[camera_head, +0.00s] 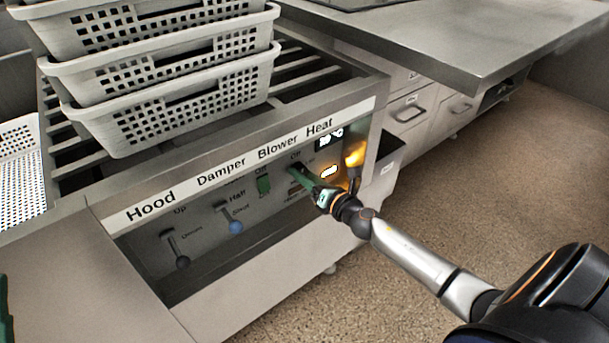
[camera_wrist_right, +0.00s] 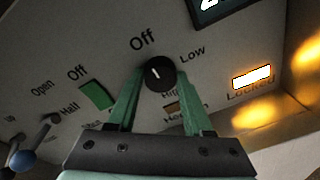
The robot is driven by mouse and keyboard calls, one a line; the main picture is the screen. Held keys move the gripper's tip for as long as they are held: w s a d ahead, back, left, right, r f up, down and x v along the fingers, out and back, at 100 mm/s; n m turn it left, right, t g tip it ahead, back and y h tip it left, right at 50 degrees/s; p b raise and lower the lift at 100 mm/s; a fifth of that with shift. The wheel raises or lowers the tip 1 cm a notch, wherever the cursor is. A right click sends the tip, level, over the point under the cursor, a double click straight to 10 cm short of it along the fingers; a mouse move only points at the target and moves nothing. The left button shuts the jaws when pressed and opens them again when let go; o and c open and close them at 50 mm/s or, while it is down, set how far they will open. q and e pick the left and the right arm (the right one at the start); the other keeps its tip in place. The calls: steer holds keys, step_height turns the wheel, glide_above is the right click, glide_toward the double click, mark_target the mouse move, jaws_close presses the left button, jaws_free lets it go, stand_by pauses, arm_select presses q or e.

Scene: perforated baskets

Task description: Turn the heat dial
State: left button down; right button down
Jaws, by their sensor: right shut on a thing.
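The heat dial (camera_wrist_right: 158,72) is a round black knob with a white mark on the control panel, under the word Off. Its mark points up, roughly toward Off; Low is to its right and further labels are below, partly hidden. My right gripper (camera_head: 299,174) reaches the panel below the word Heat, and hides most of the dial in the head view. In the wrist view its green fingers stand on both sides of the knob, shut on it. A green piece at the left edge of the head view seems to be my left gripper (camera_head: 4,312); its jaws cannot be made out.
Left of the dial are a green blower switch (camera_head: 263,184), a blue-tipped damper lever (camera_head: 236,226) and a hood lever (camera_head: 182,262). An amber Locked light (camera_wrist_right: 251,77) glows right of the dial. Stacked perforated baskets (camera_head: 180,98) stand above the panel. Floor is open at right.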

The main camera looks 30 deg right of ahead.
steer(key=shift+c, duration=1.5)
jaws_free()
steer(key=s+r, duration=0.1)
steer(key=s, duration=1.1)
steer(key=shift+s+d+r, duration=0.15)
steer(key=shift+s+d, duration=0.1)
steer(key=shift+d, duration=0.2)
